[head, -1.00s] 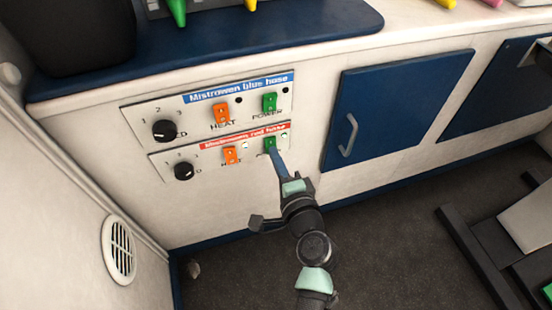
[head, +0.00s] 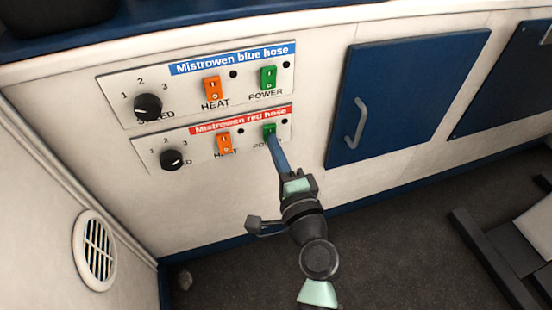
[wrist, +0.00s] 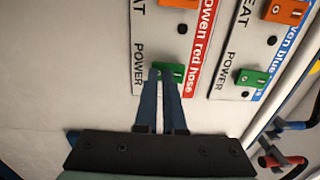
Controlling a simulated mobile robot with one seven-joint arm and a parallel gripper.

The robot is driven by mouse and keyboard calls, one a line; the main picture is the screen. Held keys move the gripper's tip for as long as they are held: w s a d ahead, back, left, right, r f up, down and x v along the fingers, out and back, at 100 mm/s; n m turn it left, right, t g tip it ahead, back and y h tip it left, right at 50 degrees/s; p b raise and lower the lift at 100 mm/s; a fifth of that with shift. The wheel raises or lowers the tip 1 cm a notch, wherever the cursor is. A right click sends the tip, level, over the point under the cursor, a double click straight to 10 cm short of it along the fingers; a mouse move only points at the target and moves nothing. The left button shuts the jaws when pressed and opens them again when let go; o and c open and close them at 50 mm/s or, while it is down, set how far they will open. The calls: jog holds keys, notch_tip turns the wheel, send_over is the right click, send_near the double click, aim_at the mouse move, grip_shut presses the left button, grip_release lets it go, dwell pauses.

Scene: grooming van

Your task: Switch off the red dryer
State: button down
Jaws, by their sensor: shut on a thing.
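The red dryer's panel, labelled "Mistrowen red hose" (head: 238,121), is on the white cabinet front, below the blue one. Its green POWER switch (head: 269,130) is at the right and shows in the wrist view (wrist: 178,74). My gripper (head: 273,140) has its blue fingers at this switch; in the wrist view (wrist: 163,76) the tips come together on it and partly cover it. The two indicator lamps on the red panel, by HEAT (head: 240,131) and by POWER (head: 286,122), are dark. The orange HEAT switch (head: 224,142) and black speed knob (head: 171,159) are left of it.
The blue hose panel (head: 185,88) sits just above, with its own green POWER switch (head: 268,77). A blue door (head: 410,90) with a grey handle (head: 356,124) is at the right. A round vent (head: 95,250) is at lower left. Dark floor lies below.

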jog(key=shift+w+a+r, duration=0.25)
jog(key=shift+w, duration=0.05)
jog(key=shift+s, duration=0.1)
jog(key=f+p+v, duration=0.1)
jog(key=p+v, duration=0.1)
jog(key=v, duration=1.1)
jog(key=shift+s+d+p, duration=0.15)
jog(key=shift+d+p, duration=0.1)
jog(key=shift+p, duration=0.05)
